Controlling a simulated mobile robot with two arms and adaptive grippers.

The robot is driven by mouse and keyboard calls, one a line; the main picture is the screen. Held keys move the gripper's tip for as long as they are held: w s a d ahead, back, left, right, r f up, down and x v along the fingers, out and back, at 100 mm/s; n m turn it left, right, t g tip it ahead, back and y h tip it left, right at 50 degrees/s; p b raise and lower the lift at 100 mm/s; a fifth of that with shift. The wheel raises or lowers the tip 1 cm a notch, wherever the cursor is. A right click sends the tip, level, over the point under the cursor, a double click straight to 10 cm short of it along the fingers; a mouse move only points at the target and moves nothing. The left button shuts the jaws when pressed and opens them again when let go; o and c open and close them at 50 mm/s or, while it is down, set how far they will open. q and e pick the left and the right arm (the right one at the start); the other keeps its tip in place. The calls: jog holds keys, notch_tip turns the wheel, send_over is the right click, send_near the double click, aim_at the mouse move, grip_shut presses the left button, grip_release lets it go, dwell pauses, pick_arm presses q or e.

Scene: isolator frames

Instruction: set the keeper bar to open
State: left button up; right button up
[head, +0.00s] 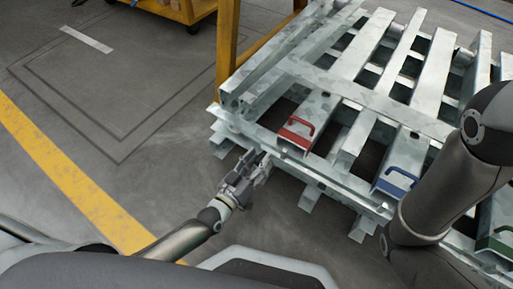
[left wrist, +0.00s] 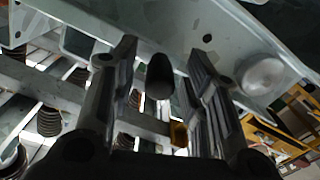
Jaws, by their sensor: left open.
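A stack of galvanized isolator frames (head: 352,97) stands at the right of the head view. Red (head: 299,128), blue (head: 398,181) and green (head: 499,238) handle plates sit along its near side. My left gripper (head: 263,160) is open beside the near left corner, below the red handle. In the left wrist view a dark rounded knob (left wrist: 160,75) shows between the spread fingers (left wrist: 160,58), against a grey metal beam; I cannot tell whether they touch it. Which part is the keeper bar, and how it is set, I cannot tell.
A yellow post (head: 228,50) rises at the frames' far left corner, and a yellow cart (head: 180,10) stands behind. My right arm covers part of the frames at the right. The grey floor (head: 130,110) at the left, with a yellow line (head: 75,185), is clear.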

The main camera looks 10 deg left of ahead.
pick_arm(q)
jog(key=shift+w+a+f, duration=0.1)
jog(key=shift+w+a, duration=0.05)
jog(key=shift+a, duration=0.25)
jog(key=s+a+p, duration=0.4)
jog(key=s+a, duration=0.3)
jog(key=s, duration=0.2)
jog(key=d+r+t+h+p, duration=0.1)
jog(key=d+r+t+p, duration=0.2)
jog(key=r, duration=1.4)
jog(key=d+r+t+h+p, duration=0.1)
jog(key=d+r+t+p, duration=0.2)
jog(key=r, duration=1.4)
jog(key=shift+d+t, duration=0.6)
jog(key=shift+t, duration=0.1)
